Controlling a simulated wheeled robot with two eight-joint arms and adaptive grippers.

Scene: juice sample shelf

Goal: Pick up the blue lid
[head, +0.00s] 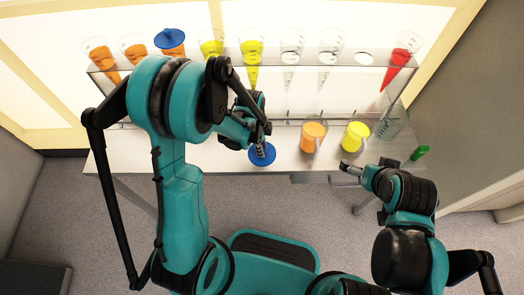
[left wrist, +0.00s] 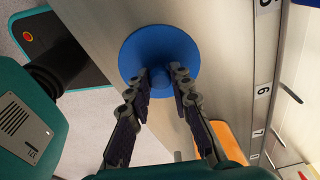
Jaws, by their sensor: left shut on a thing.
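The blue lid (head: 264,158) is a round disc with a small knob, at the front edge of the table in the head view. In the left wrist view the lid (left wrist: 158,47) shows nearly whole, with its knob between my fingertips. My left gripper (head: 258,141) is shut on the knob; it also shows in the left wrist view (left wrist: 161,78). I cannot tell whether the lid touches the table. A second blue lid (head: 170,38) sits on an orange cone at the back left. My right gripper (head: 347,167) is beyond the table's front edge, apart from the lid; its opening is unclear.
A shelf rack (head: 275,67) holds several orange, yellow, clear and red cones. An orange juice jug (head: 313,134) and a yellow juice jug (head: 355,135) stand on the table (head: 215,160) right of the lid. A green object (head: 419,152) is at the right end.

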